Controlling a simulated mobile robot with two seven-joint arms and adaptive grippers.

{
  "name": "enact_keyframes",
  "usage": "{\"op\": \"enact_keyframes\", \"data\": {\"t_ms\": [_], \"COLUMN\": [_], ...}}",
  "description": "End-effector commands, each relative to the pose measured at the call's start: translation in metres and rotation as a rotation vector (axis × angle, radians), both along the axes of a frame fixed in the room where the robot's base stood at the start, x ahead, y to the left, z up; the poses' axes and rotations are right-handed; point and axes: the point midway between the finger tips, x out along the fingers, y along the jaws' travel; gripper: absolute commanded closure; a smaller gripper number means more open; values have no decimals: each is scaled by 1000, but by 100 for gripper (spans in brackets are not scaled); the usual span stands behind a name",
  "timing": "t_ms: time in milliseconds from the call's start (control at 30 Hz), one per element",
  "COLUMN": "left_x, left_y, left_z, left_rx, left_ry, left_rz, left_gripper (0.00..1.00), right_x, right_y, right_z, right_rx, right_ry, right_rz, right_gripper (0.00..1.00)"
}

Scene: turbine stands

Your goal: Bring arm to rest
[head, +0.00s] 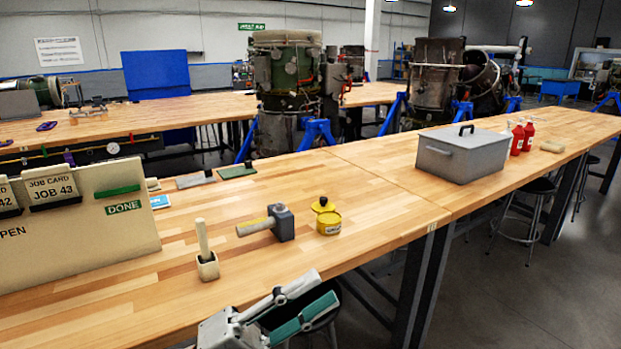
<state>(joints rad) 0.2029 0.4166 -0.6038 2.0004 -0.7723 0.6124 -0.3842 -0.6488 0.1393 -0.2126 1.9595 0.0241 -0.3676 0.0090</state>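My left gripper (322,287) shows at the bottom of the head view, in front of the workbench's near edge. Its two fingers are spread, one with a teal pad, and nothing shows between them. It is apart from the things on the workbench (365,185). My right gripper is out of view.
On the workbench are a job-card board (80,235), a small holder with an upright handle (207,265), a mallet (280,222), a yellow tin (329,223), a grey toolbox (462,153) and red bottles (517,138). A stool (525,212) stands by the right part.

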Motion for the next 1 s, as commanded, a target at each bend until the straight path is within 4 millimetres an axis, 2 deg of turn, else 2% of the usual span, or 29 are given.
{"op": "enact_keyframes", "data": {"t_ms": [100,167,200,333,467,500,600,700,833,1000], "left_x": [35,48,53,54,33,22,-10,-43,-76,-94], "left_y": [32,51,64,103,137,147,168,184,197,202], "left_z": [-52,-85,-109,-190,-270,-295,-349,-392,-426,-442], "left_rx": [-112,-162,-194,-276,-341,-357,-394,-424,-447,-459], "left_ry": [312,470,573,875,1145,1225,1406,1554,1681,1745], "left_rz": [147,221,268,407,532,568,654,724,784,814], "left_gripper": [68,68,68,68,68,68,68,68,68,68], "right_x": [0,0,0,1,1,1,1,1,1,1], "right_y": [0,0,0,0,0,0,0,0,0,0], "right_z": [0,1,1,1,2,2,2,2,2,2], "right_rx": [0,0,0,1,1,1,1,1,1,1], "right_ry": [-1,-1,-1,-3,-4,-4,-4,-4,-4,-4], "right_rz": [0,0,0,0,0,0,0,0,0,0], "right_gripper": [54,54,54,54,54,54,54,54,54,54]}}
